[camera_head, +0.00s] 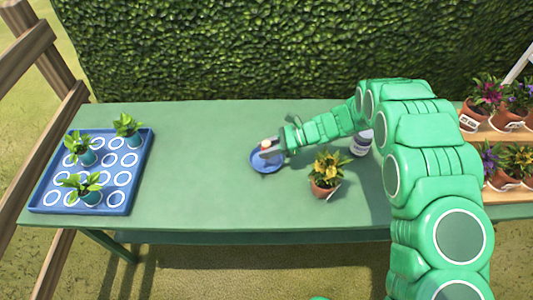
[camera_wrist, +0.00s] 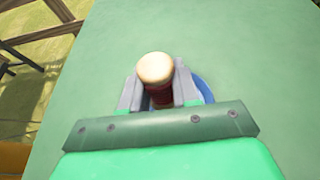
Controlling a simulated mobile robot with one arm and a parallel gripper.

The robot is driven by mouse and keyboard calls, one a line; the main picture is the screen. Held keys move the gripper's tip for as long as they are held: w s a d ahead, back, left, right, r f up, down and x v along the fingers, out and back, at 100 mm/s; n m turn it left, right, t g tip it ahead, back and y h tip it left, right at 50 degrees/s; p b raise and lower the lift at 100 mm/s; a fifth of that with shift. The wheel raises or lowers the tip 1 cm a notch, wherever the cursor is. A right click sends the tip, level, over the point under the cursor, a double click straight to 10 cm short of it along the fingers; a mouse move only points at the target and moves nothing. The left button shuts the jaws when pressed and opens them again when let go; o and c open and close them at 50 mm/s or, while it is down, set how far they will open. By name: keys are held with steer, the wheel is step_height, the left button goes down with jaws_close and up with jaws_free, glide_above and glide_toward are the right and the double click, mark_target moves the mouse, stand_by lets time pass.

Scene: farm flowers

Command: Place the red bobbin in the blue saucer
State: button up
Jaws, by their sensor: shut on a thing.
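The blue saucer (camera_head: 262,166) lies on the green table, left of the potted yellow plant. My gripper (camera_head: 268,151) is over the saucer and shut on the red bobbin (camera_head: 265,144). In the wrist view the bobbin (camera_wrist: 160,95) shows a pale round end and a dark red body between the two grey fingers of my gripper (camera_wrist: 159,92). The saucer (camera_wrist: 204,90) shows partly behind the right finger in that view. I cannot tell whether the bobbin touches the saucer.
A blue tray (camera_head: 115,207) with small potted plants is at the left. Flower pots fill a shelf (camera_head: 497,134) at the right. The table's middle left (camera_head: 200,160) is clear.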

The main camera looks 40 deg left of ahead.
steer(key=shift+w+a+f, duration=0.15)
steer(key=shift+f, duration=1.65)
steer(key=o, duration=1)
steer(key=shift+f, duration=0.1)
steer(key=shift+o, duration=0.2)
steer(key=shift+w+r, duration=0.2)
steer(key=shift+r, duration=0.05)
steer(key=v, duration=1.1)
steer(key=shift+w+d, duration=0.15)
steer(key=shift+d, duration=0.15)
